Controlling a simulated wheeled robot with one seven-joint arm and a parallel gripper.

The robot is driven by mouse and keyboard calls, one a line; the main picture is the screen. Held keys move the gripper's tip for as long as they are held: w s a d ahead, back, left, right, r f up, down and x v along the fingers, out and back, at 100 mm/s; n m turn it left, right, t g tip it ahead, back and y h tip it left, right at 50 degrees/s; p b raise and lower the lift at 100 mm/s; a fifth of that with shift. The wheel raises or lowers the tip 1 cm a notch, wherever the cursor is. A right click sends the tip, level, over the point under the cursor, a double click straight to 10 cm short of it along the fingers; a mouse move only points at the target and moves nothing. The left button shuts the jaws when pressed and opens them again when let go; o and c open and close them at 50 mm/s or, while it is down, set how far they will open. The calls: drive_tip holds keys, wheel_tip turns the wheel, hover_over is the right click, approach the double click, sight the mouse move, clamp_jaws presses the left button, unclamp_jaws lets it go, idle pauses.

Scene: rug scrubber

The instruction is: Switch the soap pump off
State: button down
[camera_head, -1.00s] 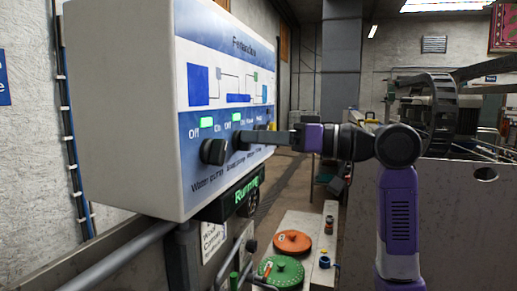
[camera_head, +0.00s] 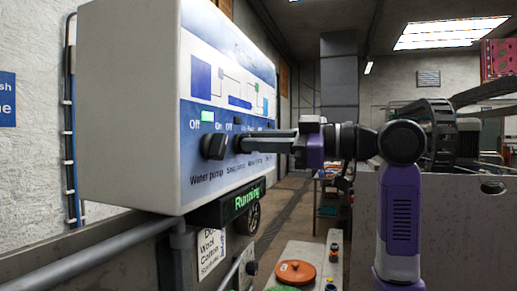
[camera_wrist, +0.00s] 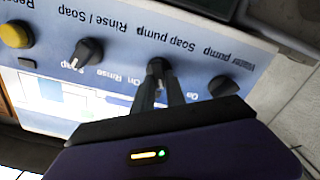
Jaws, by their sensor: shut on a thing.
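The white control box (camera_head: 130,110) carries a blue-and-white panel with black knobs. My gripper (camera_head: 243,144) reaches in from the right, its fingers shut on the soap pump knob (camera_wrist: 157,66), which the wrist view shows upside down between the fingertips. The fingers largely hide this knob in the head view. The lamp above the soap pump (camera_head: 238,120) is dark. The water pump knob (camera_head: 214,146) is beside it, to the left in the head view, and its lamp (camera_head: 208,116) glows green.
The rinse/soap knob (camera_wrist: 88,50) and a yellow button (camera_wrist: 15,35) sit farther along the panel. A green "Running" display (camera_head: 247,198) hangs below the box. A grey pipe (camera_head: 100,255) runs beneath. An orange lid (camera_head: 295,272) is lower down.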

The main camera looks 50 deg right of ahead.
idle(0.4)
drive_tip(key=c, duration=1.4)
unclamp_jaws()
drive_tip(key=shift+o, duration=0.2)
drive_tip(key=b+v, duration=0.1)
drive_tip(key=v, duration=0.7)
drive_tip(key=shift+b, duration=0.3)
